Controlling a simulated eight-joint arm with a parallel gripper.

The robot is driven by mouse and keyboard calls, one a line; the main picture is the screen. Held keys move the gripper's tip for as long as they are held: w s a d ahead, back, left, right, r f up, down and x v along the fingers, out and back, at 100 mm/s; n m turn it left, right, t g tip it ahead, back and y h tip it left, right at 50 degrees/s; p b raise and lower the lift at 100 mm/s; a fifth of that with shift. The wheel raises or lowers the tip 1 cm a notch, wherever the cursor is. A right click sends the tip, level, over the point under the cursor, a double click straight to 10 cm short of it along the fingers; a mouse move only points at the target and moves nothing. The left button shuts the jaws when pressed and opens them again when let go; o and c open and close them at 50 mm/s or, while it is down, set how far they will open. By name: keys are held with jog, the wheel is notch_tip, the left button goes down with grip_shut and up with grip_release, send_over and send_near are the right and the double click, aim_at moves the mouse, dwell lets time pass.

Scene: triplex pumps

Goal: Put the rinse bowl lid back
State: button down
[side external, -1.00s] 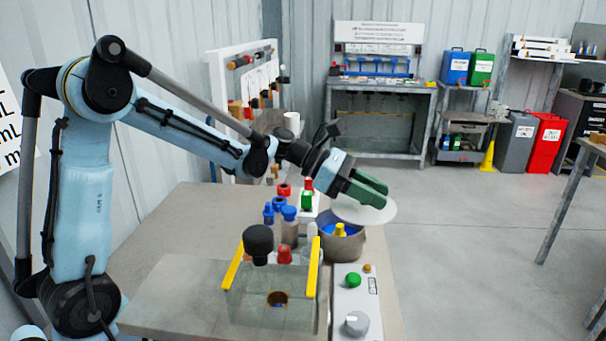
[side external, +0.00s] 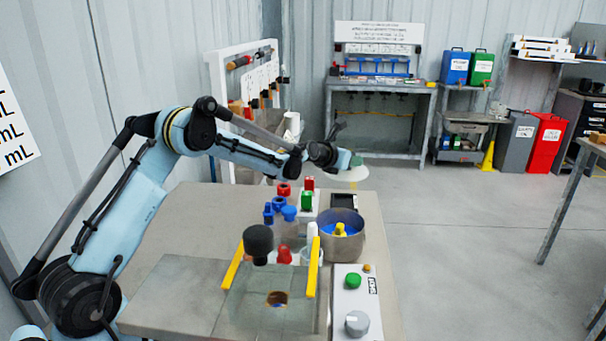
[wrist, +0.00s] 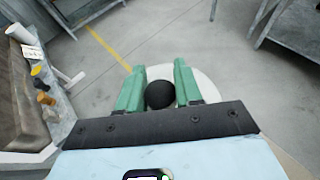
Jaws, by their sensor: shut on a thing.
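My gripper (wrist: 160,88) has green fingers and is shut on the black round knob of the rinse bowl lid. The lid (wrist: 206,84) is a pale round disc beyond the fingers in the wrist view. In the side view the lid (side external: 352,174) is partly hidden by my wrist, in the air at the table's far edge. The rinse bowl (side external: 343,247) is a grey-brown metal bowl, uncovered, on the right part of the table. Blue and a yellow piece show inside it. The lid is beyond the bowl and apart from it.
A clear block with yellow bars (side external: 272,300) and a black knob stands in front of the bowl. A control box (side external: 357,310) is beside it. Blue, red and green-topped items (side external: 288,213) stand left of the bowl. A tool rack (side external: 217,110) stands behind the table.

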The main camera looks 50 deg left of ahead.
notch_tip(320, 180, down, 8)
jog(key=shift+r, duration=0.15)
jog(key=shift+f, duration=0.6)
jog(key=c, duration=0.8)
grip_release()
jog(key=shift+o, duration=0.2)
